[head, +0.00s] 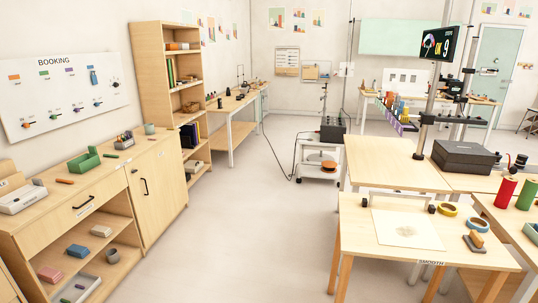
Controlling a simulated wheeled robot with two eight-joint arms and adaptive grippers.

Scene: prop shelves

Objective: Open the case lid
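A dark grey, flat rectangular case (466,157) lies on a light wood table at the right of the head view. Its lid looks shut, with the top flat and level. It is small in the view, so I cannot make out a latch or hinge. Neither of my grippers shows in the head view, so I cannot see how they stand relative to the case.
The light wood table (385,165) has bare top left of the case. A dark stand with a monitor (440,43) rises beside it. A lower table (370,255) with tape rolls stands in front. The open floor (250,220) lies between it and the left cabinet (157,185).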

